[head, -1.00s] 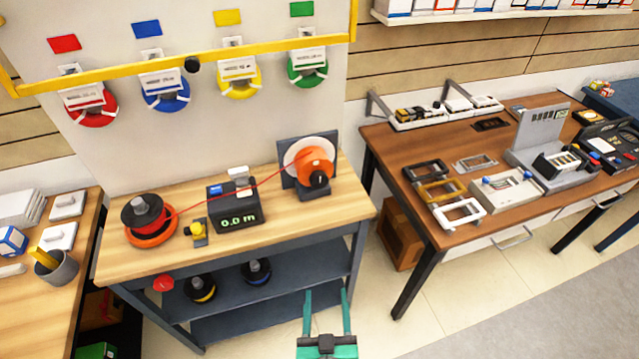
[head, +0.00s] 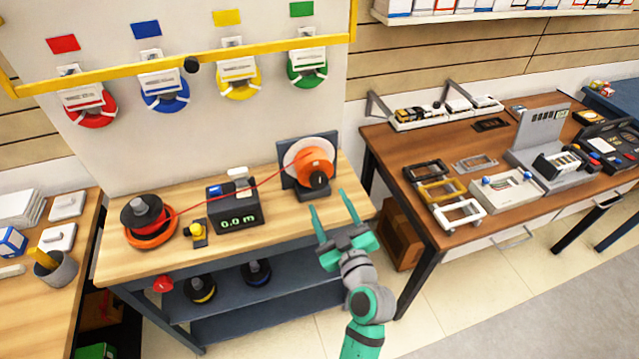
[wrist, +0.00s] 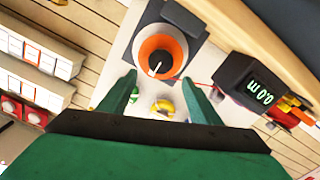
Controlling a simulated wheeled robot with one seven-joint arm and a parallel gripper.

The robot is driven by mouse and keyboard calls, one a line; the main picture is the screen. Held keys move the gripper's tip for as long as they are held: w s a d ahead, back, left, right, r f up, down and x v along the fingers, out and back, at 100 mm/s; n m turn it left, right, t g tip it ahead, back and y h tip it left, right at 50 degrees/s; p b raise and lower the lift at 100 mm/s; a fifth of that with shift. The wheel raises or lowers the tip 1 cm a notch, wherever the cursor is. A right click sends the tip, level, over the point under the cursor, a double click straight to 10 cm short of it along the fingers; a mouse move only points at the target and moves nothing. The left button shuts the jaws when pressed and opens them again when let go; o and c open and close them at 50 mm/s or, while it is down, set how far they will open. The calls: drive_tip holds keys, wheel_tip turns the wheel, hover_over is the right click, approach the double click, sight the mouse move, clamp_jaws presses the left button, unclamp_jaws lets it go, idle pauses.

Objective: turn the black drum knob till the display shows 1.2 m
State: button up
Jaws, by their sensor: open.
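The orange drum (head: 318,160) stands upright at the right end of the wooden bench, with a black knob (head: 319,180) low on its front. The display (head: 239,221) on the black counter box reads 0.0 m; in the wrist view the display (wrist: 260,95) appears upside down. My gripper (head: 331,203) is open and empty, in front of the bench just below and right of the knob, apart from it. Its fingers (wrist: 160,83) appear below the drum in the wrist view.
A red line (head: 245,192) runs from a black-and-orange reel (head: 150,238) past the box to the drum. A small yellow device (head: 197,236) stands between reel and box. A yellow rail (head: 120,75) with coloured coils is behind. A brown table (head: 480,235) stands at right.

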sight(318, 182)
drive_tip(key=x, duration=0.8)
drive_tip(key=shift+w, duration=0.2)
drive_tip(key=shift+a, duration=0.1)
drive_tip(key=c, duration=1)
drive_tip(key=shift+f, duration=0.1)
drive_tip(key=shift+c, duration=0.2)
